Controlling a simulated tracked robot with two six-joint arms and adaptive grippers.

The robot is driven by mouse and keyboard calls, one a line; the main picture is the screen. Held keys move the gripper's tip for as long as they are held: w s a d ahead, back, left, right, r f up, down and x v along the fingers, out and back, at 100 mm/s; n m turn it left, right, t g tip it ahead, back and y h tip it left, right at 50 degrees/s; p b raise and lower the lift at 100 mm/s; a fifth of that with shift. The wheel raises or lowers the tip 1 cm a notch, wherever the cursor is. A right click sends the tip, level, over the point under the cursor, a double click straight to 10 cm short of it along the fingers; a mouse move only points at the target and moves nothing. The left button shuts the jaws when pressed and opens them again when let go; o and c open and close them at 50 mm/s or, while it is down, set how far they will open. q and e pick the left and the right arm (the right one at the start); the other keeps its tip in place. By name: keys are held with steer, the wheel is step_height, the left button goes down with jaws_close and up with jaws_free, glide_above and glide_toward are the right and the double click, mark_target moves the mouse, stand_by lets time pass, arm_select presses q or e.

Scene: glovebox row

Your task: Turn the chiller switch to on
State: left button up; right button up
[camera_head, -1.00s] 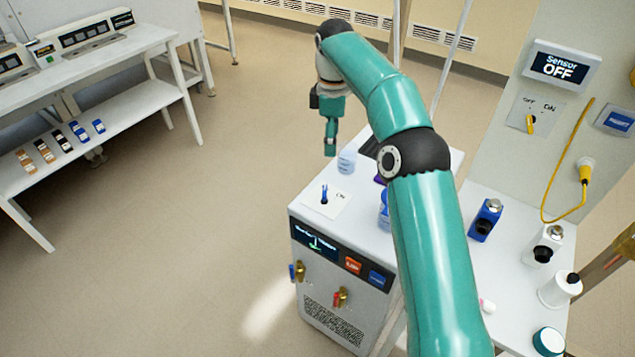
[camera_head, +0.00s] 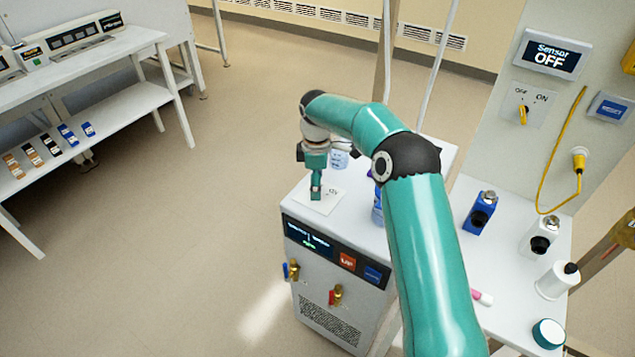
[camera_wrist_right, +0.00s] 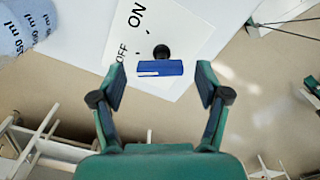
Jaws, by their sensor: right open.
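The chiller is a white box (camera_head: 318,264) with a dark display on its front, in the middle of the head view. On its top lies a white plate (camera_head: 326,204), which also shows in the right wrist view (camera_wrist_right: 185,30) with OFF and ON printed on it. The chiller switch (camera_wrist_right: 160,68) has a blue bar handle beside a round black part. My right gripper (camera_head: 316,196) is over the plate and hides the switch in the head view. In the wrist view my right gripper (camera_wrist_right: 161,88) is open, its fingers on either side of the blue handle, apart from it.
A beaker (camera_head: 340,158) stands behind the gripper on the chiller top, with a blue bottle (camera_head: 377,205) to its right. A separate wall switch (camera_head: 523,114) sits below a panel reading Sensor OFF (camera_head: 549,55). Bottles stand on the right bench. Open floor lies left.

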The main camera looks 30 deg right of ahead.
steer(key=shift+f, duration=0.15)
steer(key=c, duration=1.2)
steer(key=shift+o, duration=0.2)
steer(key=shift+m, duration=0.3)
steer(key=shift+d+m+p, duration=0.1)
steer(key=shift+m+p, duration=0.2)
steer(key=shift+m, duration=2.3)
steer(key=o, duration=1.2)
steer(key=shift+c, duration=0.2)
steer(key=shift+r, duration=0.2)
